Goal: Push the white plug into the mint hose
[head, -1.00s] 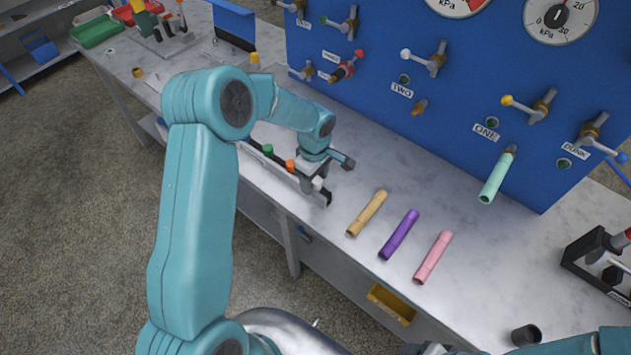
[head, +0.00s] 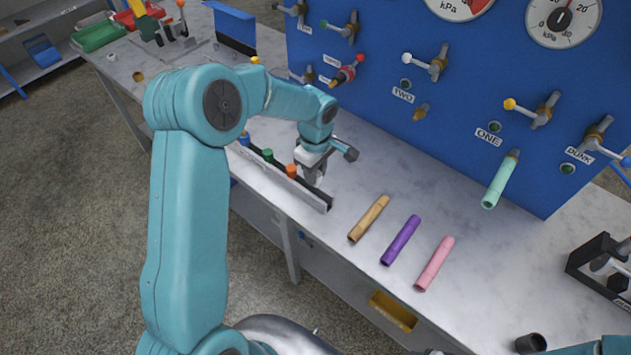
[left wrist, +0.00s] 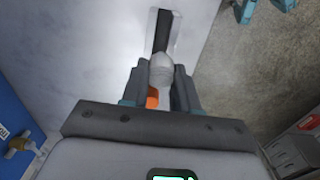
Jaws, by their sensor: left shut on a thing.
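The white plug (left wrist: 161,72) shows in the left wrist view between the two dark fingers of my left gripper (left wrist: 162,85), which is shut on it. In the head view my left gripper (head: 313,178) is above the near end of the plug rack (head: 312,194); the plug cannot be made out there. The mint hose (head: 501,180) hangs from the blue panel under the label ONE, to the right of the gripper and well apart from it. Its lower end is open and points down toward the bench. My right gripper is not seen.
An orange plug (head: 291,171) and a green plug (head: 267,155) stand in the rack. Valve handles stick out of the panel. A dark holder (head: 596,262) stands at right.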

